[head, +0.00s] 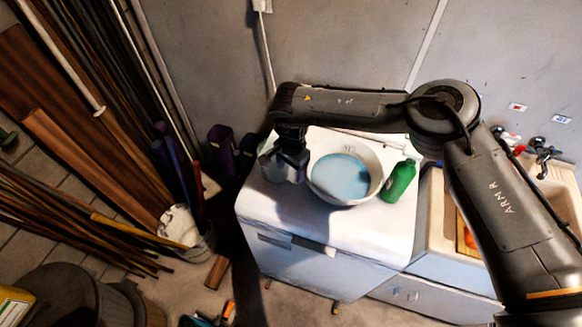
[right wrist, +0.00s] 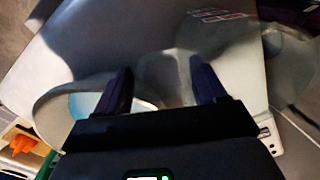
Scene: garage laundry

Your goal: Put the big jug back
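A clear greyish jug (head: 272,168) stands at the left end of the white worktop, partly hidden behind my right gripper (head: 291,160). The gripper points down from the end of my right arm, right at the jug. In the right wrist view the two dark fingers of this gripper (right wrist: 162,86) are spread apart. A pale rounded shape (right wrist: 165,78), which looks like part of the jug, shows between them. I cannot tell whether the fingers touch it. My left gripper is in neither view.
A white basin (head: 376,174) with blue liquid stands right beside the jug. A green bottle (head: 399,181) is right of the basin, then a sink (head: 437,220). The white worktop (head: 310,222) is bare along its front. Poles and boards (head: 100,130) lean at the left.

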